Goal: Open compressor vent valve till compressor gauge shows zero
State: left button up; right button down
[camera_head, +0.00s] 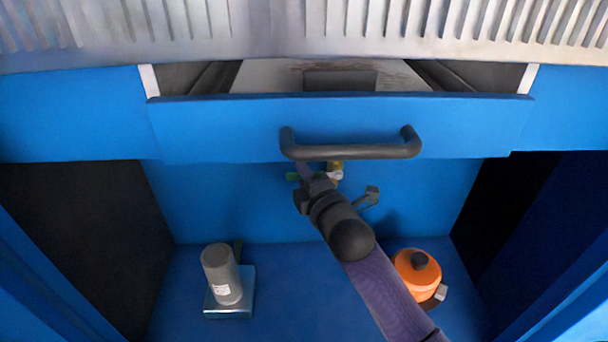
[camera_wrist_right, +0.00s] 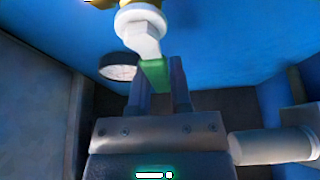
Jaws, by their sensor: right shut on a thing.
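The vent valve's green lever (camera_wrist_right: 154,74) shows in the right wrist view, below a white fitting (camera_wrist_right: 141,30) with brass at the top edge. My right gripper (camera_wrist_right: 162,80) is shut on this green lever, which lies between its fingers. In the head view the green lever (camera_head: 292,176) shows just under the drawer handle, with my right gripper (camera_head: 306,178) at it. The small round gauge (camera_head: 337,174) sits just right of it. The gauge (camera_wrist_right: 118,67) is seen obliquely in the wrist view, and its reading cannot be made out. My left gripper is not in view.
A blue drawer (camera_head: 220,130) with a dark bar handle (camera_head: 350,151) stands partly open above the valve. A grey cylinder (camera_head: 222,275) stands on a plate at left in the cabinet. An orange round vessel (camera_head: 412,280) sits at right.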

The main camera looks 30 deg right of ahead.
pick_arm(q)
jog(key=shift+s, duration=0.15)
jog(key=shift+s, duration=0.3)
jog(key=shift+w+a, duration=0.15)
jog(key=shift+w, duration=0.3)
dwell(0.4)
